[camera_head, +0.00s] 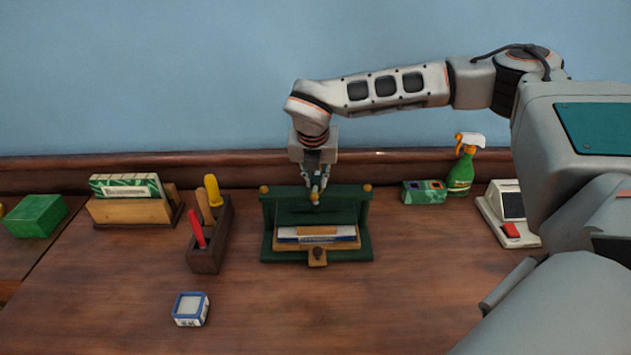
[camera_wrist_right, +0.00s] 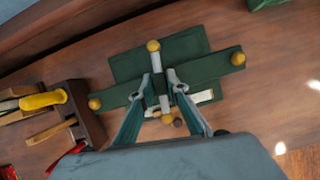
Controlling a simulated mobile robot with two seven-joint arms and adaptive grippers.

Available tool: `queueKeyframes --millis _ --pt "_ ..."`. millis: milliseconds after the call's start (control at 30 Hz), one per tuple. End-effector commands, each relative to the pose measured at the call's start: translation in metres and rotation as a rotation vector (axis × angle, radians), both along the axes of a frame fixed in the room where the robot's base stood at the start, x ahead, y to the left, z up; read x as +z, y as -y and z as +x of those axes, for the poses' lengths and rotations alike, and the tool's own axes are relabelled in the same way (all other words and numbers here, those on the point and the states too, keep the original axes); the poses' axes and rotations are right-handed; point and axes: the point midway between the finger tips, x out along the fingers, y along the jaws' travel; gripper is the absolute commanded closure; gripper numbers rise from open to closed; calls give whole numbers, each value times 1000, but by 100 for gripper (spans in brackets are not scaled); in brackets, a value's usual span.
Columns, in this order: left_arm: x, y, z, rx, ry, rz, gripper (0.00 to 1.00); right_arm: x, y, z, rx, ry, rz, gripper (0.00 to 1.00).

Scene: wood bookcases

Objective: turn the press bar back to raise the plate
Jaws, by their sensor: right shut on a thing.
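The press (camera_head: 366,225) is a dark green frame on the table with a yellow knob at each top end. Its press bar (camera_wrist_right: 154,58) is pale, with a yellow knob at one end, and lies across the green crossbeam in the wrist view. The plate is hard to make out; a wooden tray (camera_head: 290,246) with white and blue papers sits low in the press. My right gripper (camera_head: 315,188) reaches down from above to the middle of the beam. In the wrist view, its fingers (camera_wrist_right: 164,82) are shut on the press bar. My left gripper is not in view.
Left of the press stand a tool box (camera_head: 207,262) and a card holder (camera_head: 135,212). A small white-blue box (camera_head: 190,309) lies in front. To the right are a green box (camera_head: 424,192), a spray bottle (camera_head: 461,172) and a white device (camera_head: 508,215). The front table is mostly clear.

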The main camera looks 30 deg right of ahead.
Motion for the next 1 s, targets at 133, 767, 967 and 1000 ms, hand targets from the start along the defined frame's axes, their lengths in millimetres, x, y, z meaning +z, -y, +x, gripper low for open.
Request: queueKeyframes --millis 133,767,967,1000 --pt "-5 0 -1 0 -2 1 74 -2 1 -1 138 -2 3 100" --pt "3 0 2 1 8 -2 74 0 3 -1 715 -1 2 100" --pt "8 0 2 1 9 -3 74 0 3 -1 851 -1 2 100" --pt "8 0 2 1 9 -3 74 0 3 -1 873 -2 2 100"
